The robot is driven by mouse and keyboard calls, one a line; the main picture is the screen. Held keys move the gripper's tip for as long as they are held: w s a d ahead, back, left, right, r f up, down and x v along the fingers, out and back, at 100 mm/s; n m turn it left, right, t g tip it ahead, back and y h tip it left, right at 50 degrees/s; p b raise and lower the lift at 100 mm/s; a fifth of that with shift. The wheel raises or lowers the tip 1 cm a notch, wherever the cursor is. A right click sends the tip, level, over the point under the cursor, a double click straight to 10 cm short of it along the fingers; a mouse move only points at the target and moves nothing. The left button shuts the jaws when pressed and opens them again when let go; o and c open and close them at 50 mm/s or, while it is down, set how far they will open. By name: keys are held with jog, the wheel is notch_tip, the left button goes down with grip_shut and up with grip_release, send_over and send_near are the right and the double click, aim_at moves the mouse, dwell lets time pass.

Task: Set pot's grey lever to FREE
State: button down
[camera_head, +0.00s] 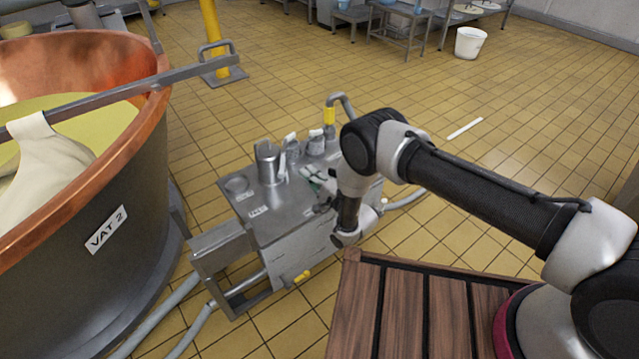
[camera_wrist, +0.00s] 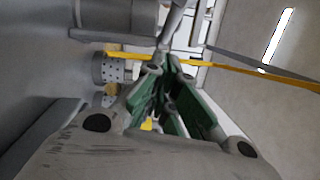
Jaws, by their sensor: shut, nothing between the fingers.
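A small metal pot (camera_head: 267,162) stands upright on top of a steel cabinet (camera_head: 285,205), in the head view. I cannot single out its grey lever there among the small grey fittings beside it. My gripper (camera_head: 313,178) is over the right part of the cabinet top, partly hidden by my arm. In the wrist view my gripper (camera_wrist: 166,68) has its green-padded fingers shut and empty. A grey rod (camera_wrist: 173,28) shows just beyond the fingertips; I cannot tell whether it is the lever or whether they touch it. A dotted grey cylinder (camera_wrist: 107,68) is to the left.
A copper vat (camera_head: 110,185) marked VAT 2 fills the left. A slatted wooden platform (camera_head: 400,310) is in front. In the wrist view a thin yellow bar (camera_wrist: 240,70) crosses beyond the fingers. Open tiled floor lies behind.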

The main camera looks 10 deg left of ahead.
aim_at(281, 173)
jog(key=shift+s+a+r, duration=0.15)
jog(key=shift+a+r, duration=0.1)
jog(key=shift+a, duration=0.85)
jog(key=shift+s+a+r, duration=0.1)
jog(key=shift+a+r, duration=0.1)
jog(key=shift+a, duration=0.9)
jog(key=shift+s+a+m+t+h, duration=0.3)
jog(key=shift+m+t+h, duration=0.1)
jog(key=shift+t, duration=0.1)
jog(key=shift+s+a+m+t+h, duration=0.3)
jog(key=shift+a+t+h, duration=0.1)
jog(key=shift+a, duration=0.2)
jog(key=shift+s+a+m+t+h, duration=0.3)
jog(key=shift+a+t, duration=0.1)
jog(key=shift+a, duration=0.2)
jog(key=shift+s+a+m+t+h, duration=0.3)
jog(key=shift+a+t, duration=0.1)
jog(key=shift+a, duration=0.2)
